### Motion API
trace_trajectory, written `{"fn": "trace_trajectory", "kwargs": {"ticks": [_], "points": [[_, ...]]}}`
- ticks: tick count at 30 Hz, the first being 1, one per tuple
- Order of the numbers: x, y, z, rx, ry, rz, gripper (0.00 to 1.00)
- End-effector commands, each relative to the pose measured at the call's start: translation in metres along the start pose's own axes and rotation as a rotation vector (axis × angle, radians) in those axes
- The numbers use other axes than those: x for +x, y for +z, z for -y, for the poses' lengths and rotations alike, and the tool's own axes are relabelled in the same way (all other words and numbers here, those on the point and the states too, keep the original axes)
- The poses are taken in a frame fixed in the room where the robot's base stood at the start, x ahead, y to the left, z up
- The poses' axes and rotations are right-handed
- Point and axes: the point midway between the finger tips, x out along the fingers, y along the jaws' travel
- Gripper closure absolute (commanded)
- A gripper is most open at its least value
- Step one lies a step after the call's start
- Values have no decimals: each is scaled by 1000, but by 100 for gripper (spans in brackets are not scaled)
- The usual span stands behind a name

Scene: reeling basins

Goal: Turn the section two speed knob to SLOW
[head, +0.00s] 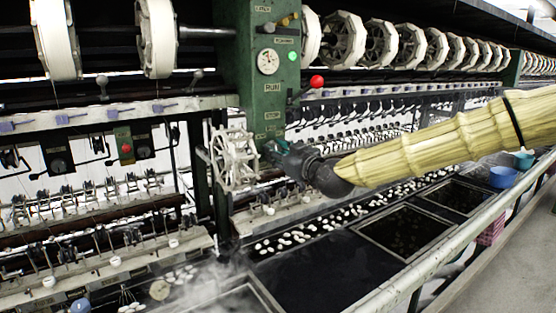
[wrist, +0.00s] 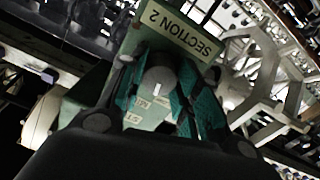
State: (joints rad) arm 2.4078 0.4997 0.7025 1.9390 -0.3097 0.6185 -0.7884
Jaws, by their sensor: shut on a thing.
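The section two speed knob (wrist: 160,77) is a grey round knob with a short white mark, in the middle of the wrist view. It sits on a green panel under a pale "SECTION 2" plate (wrist: 180,30). My gripper (wrist: 162,92) has its teal-padded fingers on either side of the knob, shut on it. The white mark points toward the bottom of the wrist view, where small pale labels show; their words are too small to read surely. In the head view my gripper (head: 272,150) is at the green post's lower part, and the knob is hidden there.
The green post (head: 240,70) carries a gauge (head: 268,61) and a red-ball lever (head: 317,81) by a "RUN" label. A white spoked reel (head: 233,158) stands just left of my gripper. Dark basins with white cocoons (head: 300,235) lie below, with steam at lower left.

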Motion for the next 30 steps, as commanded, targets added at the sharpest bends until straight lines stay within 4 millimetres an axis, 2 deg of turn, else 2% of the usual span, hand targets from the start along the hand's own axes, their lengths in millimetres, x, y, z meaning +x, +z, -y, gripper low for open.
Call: {"fn": "trace_trajectory", "kwargs": {"ticks": [18, 30], "points": [[1, 1, -1, -445, 4, -4, 91], [1, -2, -3, -551, 5, -3, 91]]}}
